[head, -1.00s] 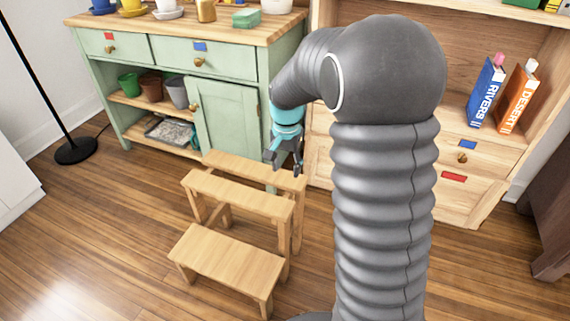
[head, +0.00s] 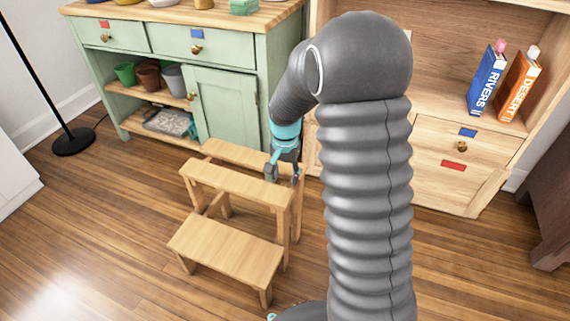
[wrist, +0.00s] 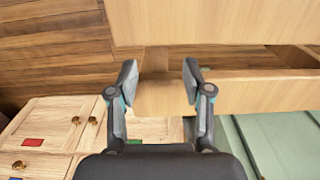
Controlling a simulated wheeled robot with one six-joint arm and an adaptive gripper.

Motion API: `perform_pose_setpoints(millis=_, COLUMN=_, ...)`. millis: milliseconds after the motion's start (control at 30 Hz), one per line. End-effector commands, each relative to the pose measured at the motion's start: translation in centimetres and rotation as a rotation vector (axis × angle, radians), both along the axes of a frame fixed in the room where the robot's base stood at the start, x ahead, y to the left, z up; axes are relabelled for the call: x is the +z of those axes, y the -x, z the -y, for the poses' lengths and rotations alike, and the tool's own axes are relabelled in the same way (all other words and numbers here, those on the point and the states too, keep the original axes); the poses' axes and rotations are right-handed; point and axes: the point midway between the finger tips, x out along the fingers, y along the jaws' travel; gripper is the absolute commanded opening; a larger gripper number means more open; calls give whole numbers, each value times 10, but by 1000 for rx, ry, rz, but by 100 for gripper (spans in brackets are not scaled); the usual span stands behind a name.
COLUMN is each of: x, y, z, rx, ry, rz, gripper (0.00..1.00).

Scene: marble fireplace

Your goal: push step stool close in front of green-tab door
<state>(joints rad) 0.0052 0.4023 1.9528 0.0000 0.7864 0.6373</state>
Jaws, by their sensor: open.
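The light wooden step stool (head: 225,253) stands upright on the floor before the green cabinet, its lowest tread toward me. My gripper (head: 284,172) is open at the right end of its upper treads. In the wrist view my gripper (wrist: 158,85) has its fingers spread on either side of a wooden part of the stool (wrist: 165,97); I cannot tell whether they touch it. The green cabinet's door (head: 228,108) is shut and shows no tab.
The wooden hutch (head: 440,185) stands at the right, with blue and red drawer tabs and books (head: 487,80). A black lamp base (head: 74,141) is at the left. Floor (head: 110,235) left of the stool is clear. A dark cabinet (head: 548,220) stands far right.

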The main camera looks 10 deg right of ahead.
Motion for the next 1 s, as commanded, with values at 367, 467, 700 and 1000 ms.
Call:
perform_pose_setpoints(millis=367, x=-51, y=0, z=0, rx=0, ry=0, rz=-1, gripper=50)
perform_pose_setpoints(millis=467, x=-56, y=0, z=0, rx=0, ry=0, rz=0, gripper=50)
perform_pose_setpoints(millis=700, x=-58, y=0, z=0, rx=0, ry=0, rz=0, gripper=50)
perform_pose_setpoints(millis=1000, x=-58, y=0, z=0, rx=0, ry=0, rz=0, gripper=2)
